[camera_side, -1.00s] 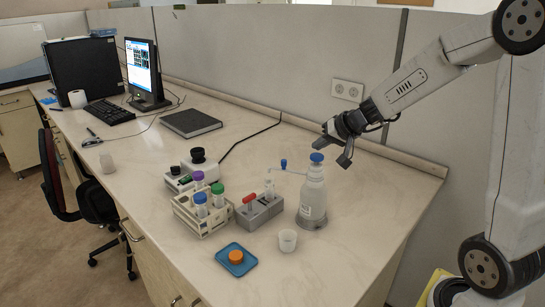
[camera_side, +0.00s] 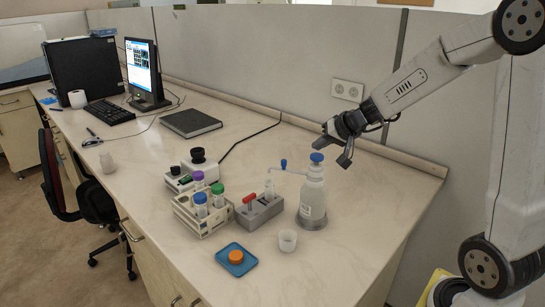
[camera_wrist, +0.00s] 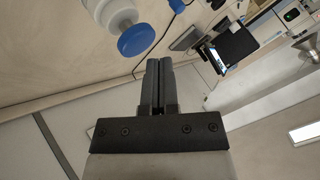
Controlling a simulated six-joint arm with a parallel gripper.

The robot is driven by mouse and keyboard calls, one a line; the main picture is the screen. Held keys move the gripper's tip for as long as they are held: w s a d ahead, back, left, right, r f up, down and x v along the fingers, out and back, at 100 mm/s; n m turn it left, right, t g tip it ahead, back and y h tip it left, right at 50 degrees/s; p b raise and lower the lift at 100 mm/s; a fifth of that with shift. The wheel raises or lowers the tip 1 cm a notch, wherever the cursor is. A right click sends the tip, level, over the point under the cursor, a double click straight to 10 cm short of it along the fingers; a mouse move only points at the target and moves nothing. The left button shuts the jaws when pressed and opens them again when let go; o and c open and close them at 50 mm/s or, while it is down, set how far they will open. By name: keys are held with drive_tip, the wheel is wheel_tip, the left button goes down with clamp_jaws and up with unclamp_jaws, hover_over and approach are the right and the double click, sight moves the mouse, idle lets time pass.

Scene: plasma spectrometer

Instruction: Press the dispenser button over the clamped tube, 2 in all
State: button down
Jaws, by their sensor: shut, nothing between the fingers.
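The dispenser bottle (camera_side: 313,200) stands upright at the right part of the bench, with a blue button (camera_side: 317,157) on top and a thin spout reaching left. The button also shows in the wrist view (camera_wrist: 136,40), above and left of my fingers. A clear tube (camera_side: 269,187) stands in the grey clamp block (camera_side: 260,211) with a red handle, under the spout side. My gripper (camera_side: 330,144) is shut and empty, just above and right of the button, apart from it. In the wrist view its fingers (camera_wrist: 158,66) lie side by side.
A tube rack (camera_side: 203,213) with several capped tubes stands left of the clamp. A blue tray (camera_side: 236,260) with an orange cap and a small white cup (camera_side: 287,240) are in front. A small device (camera_side: 195,171) with black knobs stands behind the rack.

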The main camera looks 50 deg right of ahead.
sight(319, 156)
drive_tip(key=shift+f, duration=1.25)
idle(1.6)
drive_tip(key=shift+r, duration=1.25)
drive_tip(key=shift+r, duration=2.5)
idle(1.1)
drive_tip(key=shift+r, duration=1.9)
